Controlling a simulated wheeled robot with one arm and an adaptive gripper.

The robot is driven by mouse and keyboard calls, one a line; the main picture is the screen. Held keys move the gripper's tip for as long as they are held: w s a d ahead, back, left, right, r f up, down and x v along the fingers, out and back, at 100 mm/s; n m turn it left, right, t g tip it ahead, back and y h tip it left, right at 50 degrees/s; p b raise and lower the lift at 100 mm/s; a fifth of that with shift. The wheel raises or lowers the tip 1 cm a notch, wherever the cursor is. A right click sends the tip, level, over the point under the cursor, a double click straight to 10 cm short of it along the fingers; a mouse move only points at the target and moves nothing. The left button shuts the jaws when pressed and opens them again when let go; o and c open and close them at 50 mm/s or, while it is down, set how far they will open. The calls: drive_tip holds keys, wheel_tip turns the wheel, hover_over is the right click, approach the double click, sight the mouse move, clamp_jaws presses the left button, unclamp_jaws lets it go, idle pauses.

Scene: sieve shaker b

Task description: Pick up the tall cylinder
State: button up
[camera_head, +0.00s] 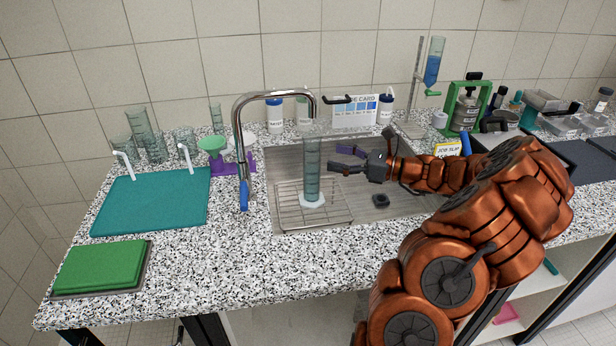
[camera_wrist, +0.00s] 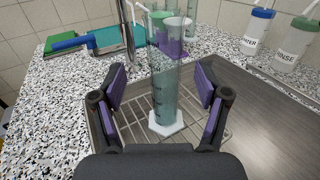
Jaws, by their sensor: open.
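The tall cylinder (camera_head: 312,172) is a clear, grey-green graduated cylinder with a pale hexagonal foot. It stands upright on a wire rack in the sink. In the wrist view the cylinder (camera_wrist: 163,90) rises between and a little beyond my fingers, with its white foot on the rack. My gripper (camera_head: 338,162) is open, just right of the cylinder at about its mid-height in the head view. In the wrist view my gripper (camera_wrist: 158,100) has purple-padded fingers spread to either side of the cylinder. I cannot tell whether a finger touches it.
The curved faucet (camera_head: 243,130) arches over the sink beside the cylinder. The wire rack (camera_head: 284,213) sits in the sink (camera_head: 405,202), with a small dark drain piece (camera_head: 380,201). Bottles (camera_head: 275,116) and a card (camera_head: 355,112) stand behind. Counter in front is clear.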

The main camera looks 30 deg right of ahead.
sight(312, 152)
drive_tip(key=shift+d+p+x, duration=0.2)
drive_tip(key=shift+p+x, duration=0.95)
drive_tip(key=shift+x, duration=2.65)
drive_tip(key=shift+w+d+f, duration=0.1)
drive_tip(key=shift+w, duration=0.05)
clamp_jaws()
